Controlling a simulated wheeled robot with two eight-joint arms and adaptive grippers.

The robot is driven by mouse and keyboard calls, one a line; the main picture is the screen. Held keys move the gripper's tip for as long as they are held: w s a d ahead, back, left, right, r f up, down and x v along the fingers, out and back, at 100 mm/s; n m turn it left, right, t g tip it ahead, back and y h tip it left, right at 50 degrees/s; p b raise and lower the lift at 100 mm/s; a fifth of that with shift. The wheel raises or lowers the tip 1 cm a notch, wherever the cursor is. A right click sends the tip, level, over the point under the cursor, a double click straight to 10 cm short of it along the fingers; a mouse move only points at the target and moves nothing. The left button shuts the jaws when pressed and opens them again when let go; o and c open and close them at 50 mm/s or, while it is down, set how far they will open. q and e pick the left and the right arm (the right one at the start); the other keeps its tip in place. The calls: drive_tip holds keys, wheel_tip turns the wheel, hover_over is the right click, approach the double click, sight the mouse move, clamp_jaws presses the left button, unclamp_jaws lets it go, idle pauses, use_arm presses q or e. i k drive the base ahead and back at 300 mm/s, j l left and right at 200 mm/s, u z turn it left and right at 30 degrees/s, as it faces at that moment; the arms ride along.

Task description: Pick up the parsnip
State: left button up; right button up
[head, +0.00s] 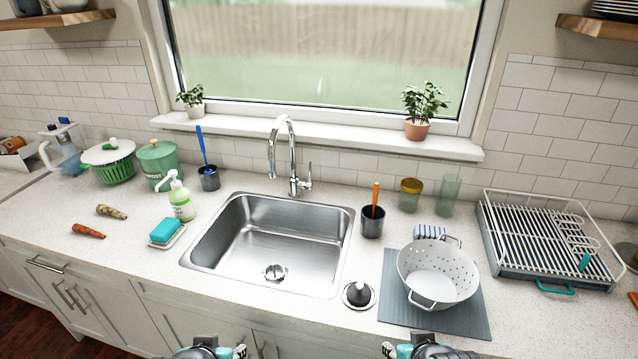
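The parsnip (111,212), a pale yellowish-brown root, lies on the left part of the counter. An orange carrot (88,231) lies just in front of it, apart from it. My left gripper (208,351) shows only in part at the bottom edge, left of centre, well to the right of the parsnip and nearer to me. My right gripper (428,349) is also cut off by the bottom edge, in front of the grey mat. The fingers of both are not clearly visible. Neither is near the parsnip.
A soap dish with a teal sponge (165,231) and a soap bottle (181,201) stand between the parsnip and the sink (232,207). A green salad spinner (112,169) and compost bin (158,164) stand behind. The counter left of the carrot is clear. A white colander (450,272) sits right.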

sight(102, 209)
drive_tip(key=i+j+z, duration=0.2)
drive_tip(key=j, duration=0.6)
drive_tip(key=i+j+z, duration=0.15)
drive_tip(key=j, duration=0.7)
drive_tip(key=j+z, duration=0.2)
drive_tip(key=j, duration=0.65)
